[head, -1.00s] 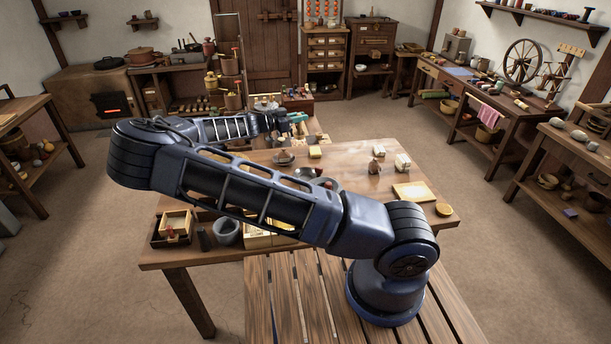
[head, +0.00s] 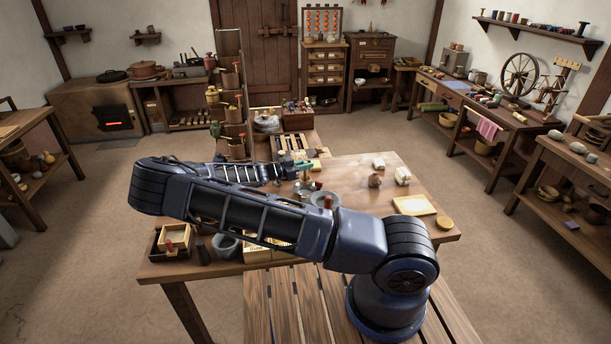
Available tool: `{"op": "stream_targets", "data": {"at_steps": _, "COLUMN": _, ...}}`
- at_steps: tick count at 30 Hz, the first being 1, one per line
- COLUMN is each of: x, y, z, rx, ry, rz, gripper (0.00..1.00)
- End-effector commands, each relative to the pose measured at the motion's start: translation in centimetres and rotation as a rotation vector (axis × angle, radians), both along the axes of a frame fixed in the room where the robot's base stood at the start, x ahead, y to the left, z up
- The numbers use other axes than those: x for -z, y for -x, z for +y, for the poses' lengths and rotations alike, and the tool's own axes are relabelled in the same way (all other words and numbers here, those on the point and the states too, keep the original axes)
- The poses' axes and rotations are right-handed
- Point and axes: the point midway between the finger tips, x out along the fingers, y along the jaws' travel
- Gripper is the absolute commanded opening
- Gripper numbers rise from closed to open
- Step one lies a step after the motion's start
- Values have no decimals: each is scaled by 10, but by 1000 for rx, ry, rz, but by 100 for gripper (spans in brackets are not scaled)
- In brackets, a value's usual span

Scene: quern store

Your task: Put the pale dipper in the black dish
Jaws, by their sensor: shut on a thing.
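My gripper (head: 304,165) is low over the far left part of the table, with its teal fingertips pointing right. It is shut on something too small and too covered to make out. I cannot clearly pick out the pale dipper. I cannot pick out the black dish for sure; a small dark dish seen earlier near this spot is now covered by my wrist. A round grey dish (head: 325,200) shows just behind my forearm, nearer than the gripper, with a red-topped thing at it.
A grey mortar (head: 226,246) and a wooden box (head: 174,238) are at the front left.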

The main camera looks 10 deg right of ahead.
Motion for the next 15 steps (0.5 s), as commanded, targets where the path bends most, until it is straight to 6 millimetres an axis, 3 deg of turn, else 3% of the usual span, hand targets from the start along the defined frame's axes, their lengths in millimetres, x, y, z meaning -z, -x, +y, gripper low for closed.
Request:
{"op": "stream_targets", "data": {"at_steps": 7, "x": 14, "y": 0, "z": 0, "rx": 1, "ry": 0, "rz": 1, "gripper": 0}}
{"op": "stream_targets", "data": {"at_steps": 15, "x": 47, "y": 0, "z": 0, "rx": 0, "ry": 0, "rz": 0, "gripper": 0}}
